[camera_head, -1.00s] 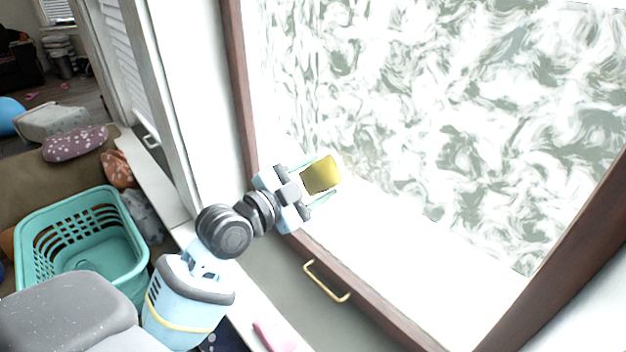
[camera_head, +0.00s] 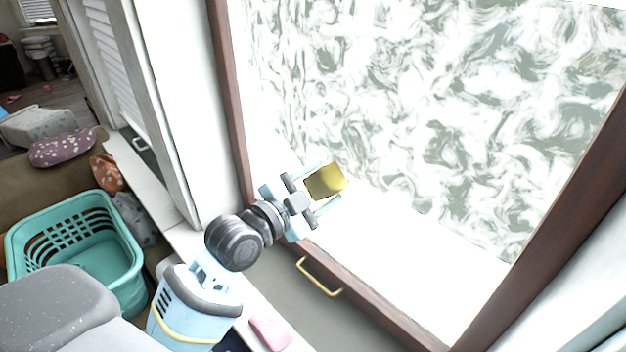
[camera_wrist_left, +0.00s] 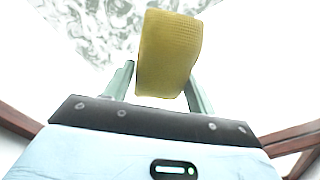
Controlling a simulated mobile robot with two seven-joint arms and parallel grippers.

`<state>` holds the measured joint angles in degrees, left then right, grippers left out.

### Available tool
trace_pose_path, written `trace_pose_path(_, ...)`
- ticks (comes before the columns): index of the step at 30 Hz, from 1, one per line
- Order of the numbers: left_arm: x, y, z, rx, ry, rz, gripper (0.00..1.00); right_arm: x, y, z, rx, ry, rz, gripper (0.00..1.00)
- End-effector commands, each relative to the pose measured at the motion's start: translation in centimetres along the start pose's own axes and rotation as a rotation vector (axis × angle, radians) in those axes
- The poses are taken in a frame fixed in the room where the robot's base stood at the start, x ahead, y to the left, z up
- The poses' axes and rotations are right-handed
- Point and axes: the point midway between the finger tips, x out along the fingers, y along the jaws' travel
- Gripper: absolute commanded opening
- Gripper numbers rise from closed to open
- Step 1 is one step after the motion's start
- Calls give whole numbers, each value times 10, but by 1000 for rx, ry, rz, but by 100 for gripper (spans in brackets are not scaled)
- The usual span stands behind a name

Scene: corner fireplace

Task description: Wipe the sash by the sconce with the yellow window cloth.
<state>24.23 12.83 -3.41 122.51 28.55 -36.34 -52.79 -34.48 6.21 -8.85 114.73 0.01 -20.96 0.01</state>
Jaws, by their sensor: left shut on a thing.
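The yellow window cloth (camera_head: 325,181) is held between the fingers of my left gripper (camera_head: 322,186), which is shut on it. In the left wrist view the cloth (camera_wrist_left: 168,54) stands up between the two fingers of the gripper (camera_wrist_left: 165,85). The sash (camera_head: 425,130) has a brown frame, and its pane is covered in white and grey-green swirls, with a clear white strip along the lower part. The cloth is in front of the pane's lower left part; I cannot tell whether it touches. No sconce shows. My right gripper is not in view.
A brass handle (camera_head: 319,277) sits on the sash's lower side. A pink thing (camera_head: 270,332) lies on the sill below. A teal basket (camera_head: 75,245) stands at the left, near a spotted purple cushion (camera_head: 62,147). A white shutter (camera_head: 112,65) is left of the sash.

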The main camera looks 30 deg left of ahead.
Motion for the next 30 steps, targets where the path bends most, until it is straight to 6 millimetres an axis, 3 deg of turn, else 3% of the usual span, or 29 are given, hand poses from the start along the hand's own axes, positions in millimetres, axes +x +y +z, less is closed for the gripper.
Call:
trace_pose_path(12,1,10,-12,-3,3,-1,38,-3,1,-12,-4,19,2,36)
trace_pose_path(30,3,28,-27,-3,3,1,38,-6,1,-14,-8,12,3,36)
